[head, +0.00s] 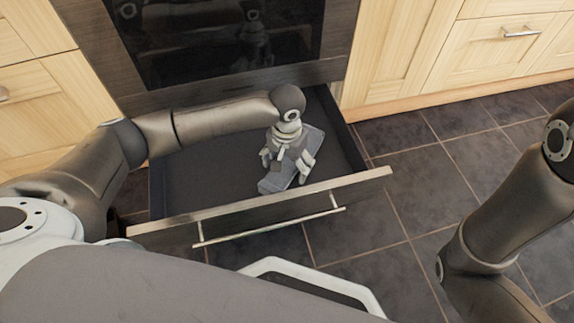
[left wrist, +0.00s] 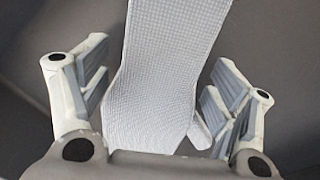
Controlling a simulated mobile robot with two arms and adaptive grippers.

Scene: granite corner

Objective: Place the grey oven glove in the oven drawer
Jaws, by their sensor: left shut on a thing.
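The grey oven glove (head: 312,142) lies at a slant over the right part of the open oven drawer (head: 205,178), within its walls in the head view. My left gripper (head: 287,164) reaches down over the drawer and is shut on the glove. In the left wrist view the pale, waffle-textured glove (left wrist: 160,80) runs between the two fingers, its thumb part showing beside the right finger. Whether the glove rests on the drawer floor is hard to tell. My right gripper is out of view; only part of the right arm shows.
The oven's dark glass door (head: 215,40) stands above and behind the drawer. The drawer front has a metal handle bar (head: 270,228). Wooden cabinets (head: 500,50) stand on both sides. The left part of the drawer and the tiled floor (head: 420,170) at right are clear.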

